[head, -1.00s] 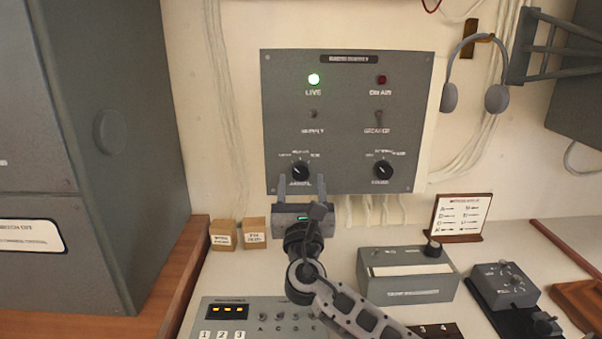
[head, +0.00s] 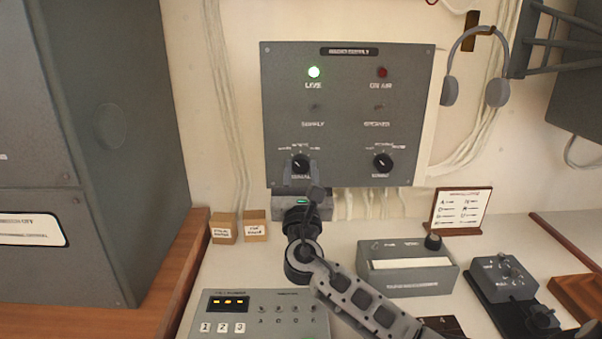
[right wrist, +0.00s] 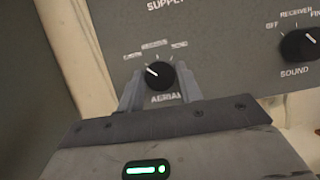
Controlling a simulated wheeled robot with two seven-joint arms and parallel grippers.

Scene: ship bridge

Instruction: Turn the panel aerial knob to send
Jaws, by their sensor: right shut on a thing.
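The aerial knob (head: 300,162) is a round black knob at the lower left of the grey wall panel (head: 345,140). In the right wrist view the knob (right wrist: 160,75) has a white mark pointing up and left, toward the leftmost of three labels. The rightmost label (right wrist: 179,44) seems to read "send". My right gripper (head: 301,172) is shut on the knob, one finger on each side; the wrist view shows both fingers (right wrist: 160,88) against its sides. My left gripper is not in view.
The similar sound knob (head: 383,163) sits to the right on the panel. Below are two small boxes (head: 255,224), a grey card box (head: 407,268) and a console (head: 258,316) on the desk.

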